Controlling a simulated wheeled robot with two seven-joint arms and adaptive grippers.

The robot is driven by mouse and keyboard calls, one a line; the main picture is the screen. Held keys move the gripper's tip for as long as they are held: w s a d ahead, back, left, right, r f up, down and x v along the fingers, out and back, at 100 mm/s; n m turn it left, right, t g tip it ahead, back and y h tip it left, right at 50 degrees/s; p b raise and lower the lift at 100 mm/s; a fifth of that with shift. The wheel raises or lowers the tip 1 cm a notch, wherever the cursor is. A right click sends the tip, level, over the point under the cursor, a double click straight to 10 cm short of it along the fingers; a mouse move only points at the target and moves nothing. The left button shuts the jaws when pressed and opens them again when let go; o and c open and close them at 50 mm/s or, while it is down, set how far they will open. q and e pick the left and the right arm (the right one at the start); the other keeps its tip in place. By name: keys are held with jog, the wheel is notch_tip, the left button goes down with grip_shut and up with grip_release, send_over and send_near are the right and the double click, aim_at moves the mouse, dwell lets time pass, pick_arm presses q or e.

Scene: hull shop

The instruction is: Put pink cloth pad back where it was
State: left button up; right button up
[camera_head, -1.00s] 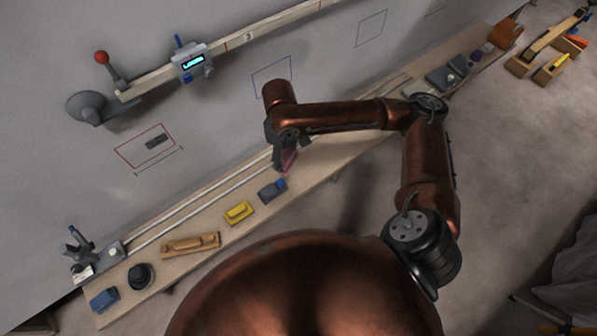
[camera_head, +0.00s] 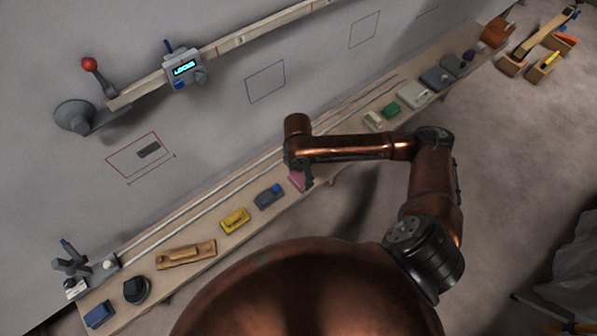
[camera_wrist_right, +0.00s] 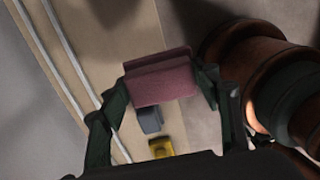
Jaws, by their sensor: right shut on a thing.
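The pink cloth pad (camera_head: 296,181) shows in the head view at the middle of the long wooden bench (camera_head: 215,225), just right of a grey block with a blue top (camera_head: 269,195). My right gripper (camera_head: 301,176) is over the bench with the pad between its fingers. In the right wrist view, the pad (camera_wrist_right: 160,80) fills the gap between the two dark fingers (camera_wrist_right: 163,90), which are shut on its sides. I cannot tell if the pad touches the bench. My left gripper is not in view.
A yellow block (camera_head: 235,220), a wooden tool (camera_head: 186,254) and a dark round item (camera_head: 136,289) line the bench to the left. Green (camera_head: 390,110) and pale (camera_head: 413,95) blocks stand to the right. Rails run along the wall side.

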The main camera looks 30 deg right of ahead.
jog(key=w+d+f+b, duration=0.1)
jog(key=w+f, duration=0.1)
jog(key=w+d+f+b, duration=0.1)
jog(key=f, duration=0.1)
jog(key=w+d+f, duration=0.1)
jog(key=w+f, duration=0.1)
jog(key=shift+w+d+f+b, duration=0.2)
jog(key=shift+w+b, duration=0.15)
jog(key=shift+b, duration=0.05)
notch_tip(320, 180, down, 4)
jog(key=shift+w+d+r+b, duration=0.15)
jog(key=shift+r+b, duration=0.05)
jog(key=shift+b, duration=0.6)
jog(key=shift+c, duration=0.6)
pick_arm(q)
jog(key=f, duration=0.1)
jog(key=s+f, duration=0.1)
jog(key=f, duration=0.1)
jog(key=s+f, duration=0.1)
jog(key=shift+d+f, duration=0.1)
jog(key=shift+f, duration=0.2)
pick_arm(e)
jog(key=o, duration=1.5)
jog(key=shift+r, duration=0.15)
